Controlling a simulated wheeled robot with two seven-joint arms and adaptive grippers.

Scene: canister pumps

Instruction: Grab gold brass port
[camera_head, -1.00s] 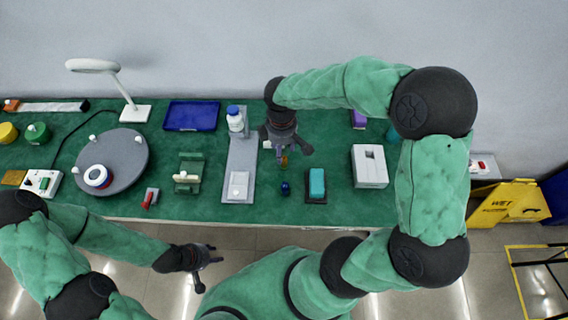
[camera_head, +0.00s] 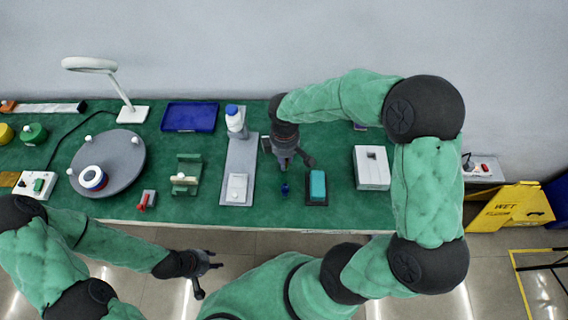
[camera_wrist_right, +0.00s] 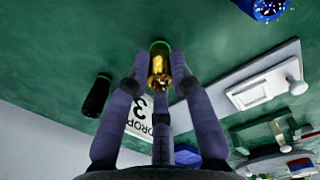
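The gold brass port (camera_wrist_right: 160,72), a small shiny gold cylinder with a green ring at its far end, is in the middle of the right wrist view. My right gripper (camera_wrist_right: 160,62) has its fingers spread around it, with the tips beside the port; I cannot tell whether they touch it. In the head view my right gripper (camera_head: 288,160) hangs over the green mat, fingers apart, and hides the port. My left gripper (camera_head: 208,276) is open and empty in front of the table.
A grey plate (camera_head: 240,160) with a white bottle (camera_head: 235,122) stands left of my right gripper. A dark blue knob (camera_head: 285,188) and a teal block (camera_head: 318,184) lie nearby in front. A white box (camera_head: 371,168) is to the right.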

